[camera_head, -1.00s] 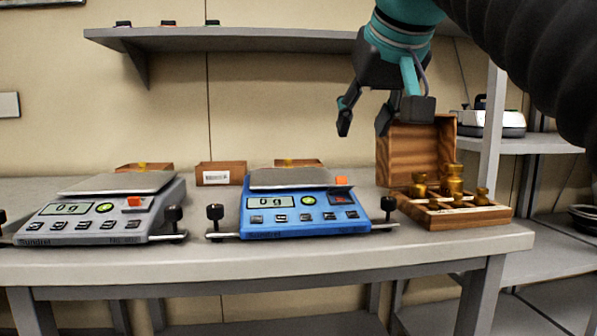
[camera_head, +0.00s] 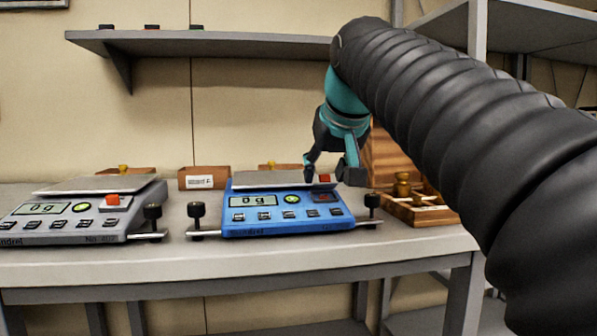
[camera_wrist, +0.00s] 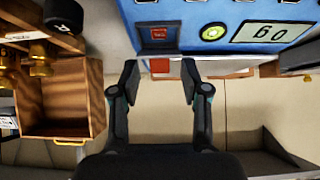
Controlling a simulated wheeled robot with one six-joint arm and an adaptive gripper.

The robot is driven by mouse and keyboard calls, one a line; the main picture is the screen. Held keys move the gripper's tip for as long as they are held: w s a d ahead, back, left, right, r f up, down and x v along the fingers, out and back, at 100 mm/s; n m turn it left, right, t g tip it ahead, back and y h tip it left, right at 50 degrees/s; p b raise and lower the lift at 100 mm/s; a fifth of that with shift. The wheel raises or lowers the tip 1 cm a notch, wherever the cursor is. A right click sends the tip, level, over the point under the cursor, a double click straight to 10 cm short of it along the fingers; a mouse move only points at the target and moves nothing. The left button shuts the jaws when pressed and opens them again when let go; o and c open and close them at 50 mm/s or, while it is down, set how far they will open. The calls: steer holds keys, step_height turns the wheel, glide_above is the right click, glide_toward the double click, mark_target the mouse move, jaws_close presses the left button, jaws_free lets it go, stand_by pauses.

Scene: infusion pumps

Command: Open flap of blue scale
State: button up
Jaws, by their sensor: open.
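The blue scale (camera_head: 285,222) stands on the table and its display (camera_head: 253,200) reads 0 g. Its orange-red flap (camera_head: 325,178) stands up at the back right of the key panel, and the dark red switch (camera_wrist: 158,33) in front of it shows uncovered. My gripper (camera_head: 331,174) is open just behind and above that corner. In the wrist view, my gripper (camera_wrist: 160,75) has one finger on each side of the flap (camera_wrist: 160,66), with space between. I cannot tell whether a finger touches it.
A grey scale (camera_head: 75,225) with an orange-red piece stands to the left. An open wooden box (camera_head: 440,217) with brass weights is close on the right. Small bins (camera_head: 204,178) stand behind the scales, and a shelf (camera_head: 225,40) hangs above.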

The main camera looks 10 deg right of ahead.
jaws_close()
steer(key=shift+r+p, duration=0.1)
steer(key=shift+p, duration=0.2)
